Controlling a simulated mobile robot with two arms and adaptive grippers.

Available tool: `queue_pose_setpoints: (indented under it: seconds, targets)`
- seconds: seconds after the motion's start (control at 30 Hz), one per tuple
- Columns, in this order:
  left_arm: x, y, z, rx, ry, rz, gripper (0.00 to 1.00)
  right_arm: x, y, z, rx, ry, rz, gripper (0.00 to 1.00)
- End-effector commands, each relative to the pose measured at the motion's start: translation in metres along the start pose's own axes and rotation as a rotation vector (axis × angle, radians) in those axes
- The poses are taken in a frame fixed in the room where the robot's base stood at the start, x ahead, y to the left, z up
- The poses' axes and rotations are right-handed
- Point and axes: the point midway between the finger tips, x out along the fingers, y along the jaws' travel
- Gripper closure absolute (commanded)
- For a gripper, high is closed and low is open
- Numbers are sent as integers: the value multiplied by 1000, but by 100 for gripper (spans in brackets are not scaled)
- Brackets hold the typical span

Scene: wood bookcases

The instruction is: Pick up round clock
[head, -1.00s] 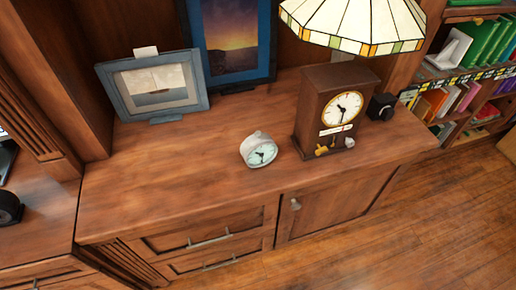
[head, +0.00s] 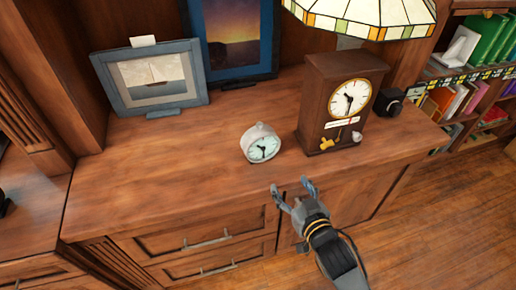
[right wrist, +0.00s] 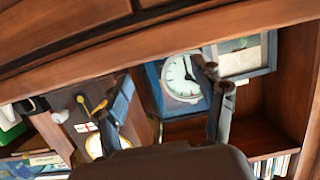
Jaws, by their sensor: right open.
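The round clock (head: 261,143) is small and white with a pale face and dark hands. It stands on the wooden cabinet top, left of a tall brown clock. My right gripper (head: 294,188) is open and empty, in front of the cabinet's front edge, nearer to me than the round clock and a little to its right. In the right wrist view the round clock (right wrist: 183,77) shows beyond the fingers, near the right-hand finger, with a gap that I cannot measure. My left gripper is not in view.
The tall brown pendulum clock (head: 339,105) stands right of the round clock, under a stained-glass lamp (head: 365,18). A small black object (head: 389,102) is beside it. A framed boat picture (head: 150,78) stands behind left. The cabinet top (head: 170,165) left of the round clock is clear.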

Motion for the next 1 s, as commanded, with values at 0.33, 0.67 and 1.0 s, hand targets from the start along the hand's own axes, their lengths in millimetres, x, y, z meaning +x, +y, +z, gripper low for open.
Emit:
queue_pose_setpoints:
  seconds: [0.33, 0.67, 1.0]
  targets:
    - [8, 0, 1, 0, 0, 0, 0, -10, -31, -98, 2, 259, -89, 31]
    - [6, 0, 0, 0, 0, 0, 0, 49, -36, -113, 2, 256, -88, 31]
    - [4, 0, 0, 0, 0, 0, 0, 78, -36, -121, 1, 255, -88, 31]
